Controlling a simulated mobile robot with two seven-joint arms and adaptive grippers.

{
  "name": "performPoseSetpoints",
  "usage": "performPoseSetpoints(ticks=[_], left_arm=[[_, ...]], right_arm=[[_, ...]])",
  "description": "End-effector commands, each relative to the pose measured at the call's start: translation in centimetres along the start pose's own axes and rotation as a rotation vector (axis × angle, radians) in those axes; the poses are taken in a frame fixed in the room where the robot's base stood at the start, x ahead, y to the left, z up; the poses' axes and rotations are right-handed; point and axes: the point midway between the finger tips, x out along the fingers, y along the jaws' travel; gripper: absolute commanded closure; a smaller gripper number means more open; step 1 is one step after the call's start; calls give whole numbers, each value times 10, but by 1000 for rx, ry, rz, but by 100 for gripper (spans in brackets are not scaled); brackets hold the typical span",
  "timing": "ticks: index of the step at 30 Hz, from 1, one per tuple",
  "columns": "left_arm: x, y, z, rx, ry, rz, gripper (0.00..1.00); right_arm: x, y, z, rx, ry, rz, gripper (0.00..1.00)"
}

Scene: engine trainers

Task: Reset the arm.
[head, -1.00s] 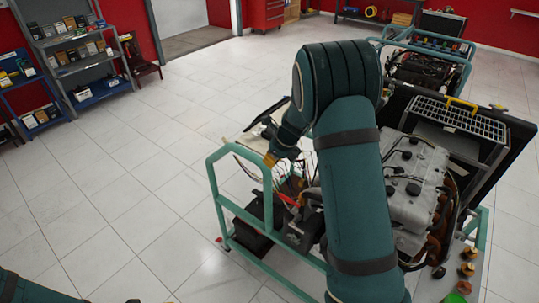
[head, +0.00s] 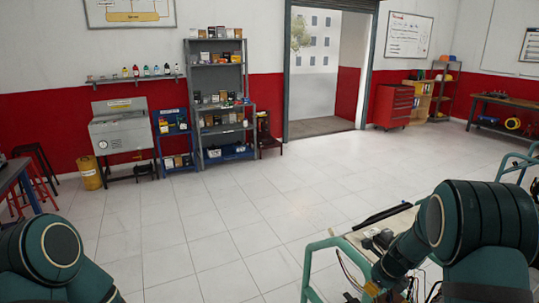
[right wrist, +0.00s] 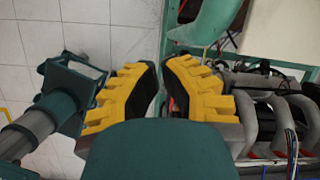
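My right arm (head: 462,225) comes in at the lower right of the head view, bent, with its forearm pointing down and left. My right gripper (head: 372,288) is low over a green-framed engine trainer (head: 318,247), and its tips are partly cut off or hidden there. In the right wrist view the yellow fingers with black pads of this gripper (right wrist: 161,92) stand apart with nothing held between them. My left arm (head: 50,250) shows only as teal links at the lower left; its gripper is out of view.
The trainer's frame and hoses (right wrist: 285,115) lie close to my right gripper. A grey shelf (head: 218,100), a sink unit (head: 120,130) and a red tool cabinet (head: 393,106) stand along the far wall. The tiled floor (head: 220,225) in the middle is clear.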

Motion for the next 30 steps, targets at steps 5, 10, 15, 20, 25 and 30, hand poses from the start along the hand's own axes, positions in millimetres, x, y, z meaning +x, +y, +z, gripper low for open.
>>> performPoseSetpoints(ticks=[5,10,15,20,25,30], left_arm=[[35,-12,6,0,-4,-3,51],[60,-22,11,0,-7,-7,51],[84,-30,15,0,-11,-10,51],[98,-36,18,0,-13,-13,51],[103,-37,19,1,-13,-13,51],[103,-37,19,1,-13,-13,51]], right_arm=[[93,80,-50,-550,91,77,100],[151,162,-83,-1137,70,155,100],[185,244,-101,-1701,-59,185,100],[194,299,-105,-2074,-201,144,100],[193,325,-104,-2249,-280,99,100],[192,326,-104,-2259,-285,95,100]])
